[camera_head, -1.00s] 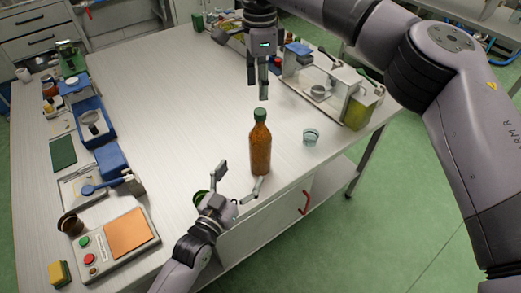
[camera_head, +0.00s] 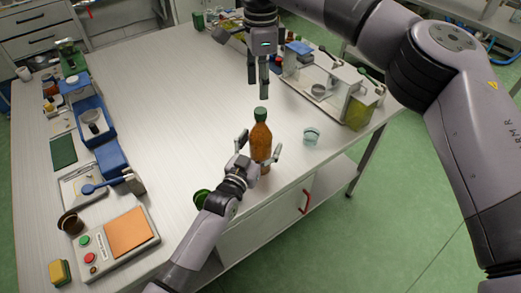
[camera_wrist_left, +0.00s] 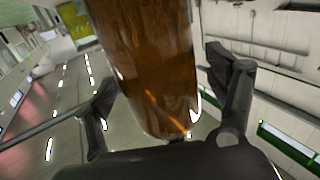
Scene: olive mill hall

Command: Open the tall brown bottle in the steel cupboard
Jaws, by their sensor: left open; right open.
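A tall brown bottle (camera_head: 261,142) with a green cap (camera_head: 260,114) stands upright on the white table, not in a cupboard. My left gripper (camera_head: 260,153) is open, with its fingers on either side of the bottle's lower body. In the left wrist view the bottle (camera_wrist_left: 148,65) stands between the spread fingers (camera_wrist_left: 165,88), with a gap visible on the right; contact on the left is unclear. My right gripper (camera_head: 258,93) is open and empty, pointing down just above the cap. The bottle's lower left side is partly hidden by my left gripper.
A small clear cup (camera_head: 311,136) stands right of the bottle. A green round thing (camera_head: 201,198) is beside my left forearm. A control box (camera_head: 113,244) and blue trays (camera_head: 112,160) line the left side. A rack with a yellow-green container (camera_head: 359,110) stands right. The table's middle is clear.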

